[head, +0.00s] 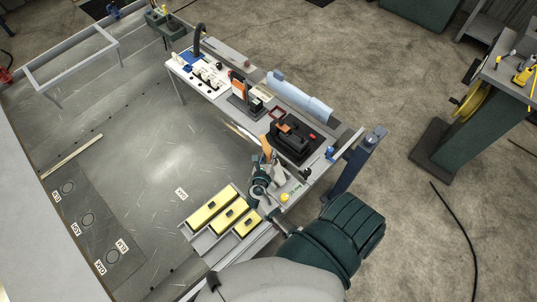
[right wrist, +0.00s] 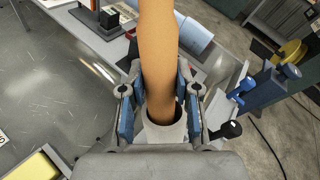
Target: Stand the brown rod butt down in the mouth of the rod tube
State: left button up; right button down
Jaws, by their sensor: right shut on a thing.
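The brown rod (right wrist: 158,55) stands between the fingers of my right gripper (right wrist: 160,100) in the right wrist view. My right gripper is shut on it. The rod's lower end lies within the outline of a pale grey round mouth, which looks like the rod tube (right wrist: 165,137). The near rim shows, with dark inside; I cannot tell how deep the end sits. In the head view the rod (head: 266,146) shows as a short orange-brown piece above my right gripper (head: 265,170), leaning slightly. The tube is mostly hidden there by the gripper. My left gripper is not in view.
Yellow-topped blocks (head: 211,206) lie in a grey tray close left of my right gripper. A black case (head: 293,136) and a pale blue cylinder (head: 300,97) lie beyond it. A blue vise-like post (head: 362,158) stands to the right. The metal floor at left is mostly clear.

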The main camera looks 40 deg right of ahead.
jog(key=shift+s+f, duration=0.15)
jog(key=shift+f, duration=0.1)
dwell(0.4)
jog(key=c, duration=0.8)
grip_release()
jog(key=shift+o, duration=0.2)
jog(key=v, duration=1.2)
jog(key=shift+f, duration=0.15)
